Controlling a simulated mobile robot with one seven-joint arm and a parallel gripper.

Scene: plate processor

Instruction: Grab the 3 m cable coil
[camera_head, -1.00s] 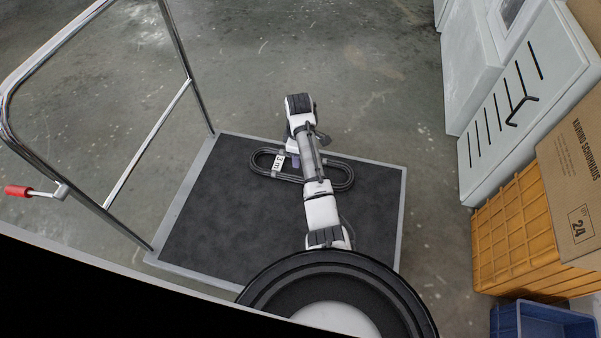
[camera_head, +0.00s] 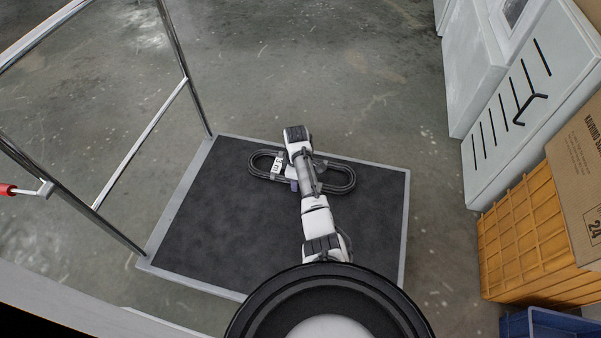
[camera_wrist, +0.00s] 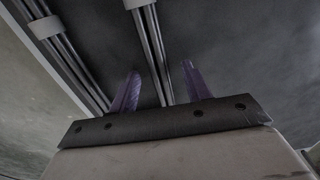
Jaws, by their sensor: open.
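The black 3 m cable coil (camera_head: 351,178) lies flat as a long oval on the platform of a trolley, near its far edge. Its white label (camera_head: 277,168) reads "3 m" and shows on the left half. My gripper (camera_wrist: 160,80) is open, with two purple fingers. In the wrist view a bundle of the coil's strands (camera_wrist: 152,45) runs between the fingers; whether the fingertips reach down beside it I cannot tell. A second bundle (camera_wrist: 72,55) passes left of the fingers. In the head view my arm hides the middle of the coil.
The trolley platform (camera_head: 215,225) is dark with a grey rim and otherwise bare. A chrome handle (camera_head: 150,125) rises at its left. Right of it stand a white cabinet (camera_head: 535,100), an orange crate (camera_head: 525,235), a cardboard box (camera_head: 575,165) and a blue crate (camera_head: 545,325).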

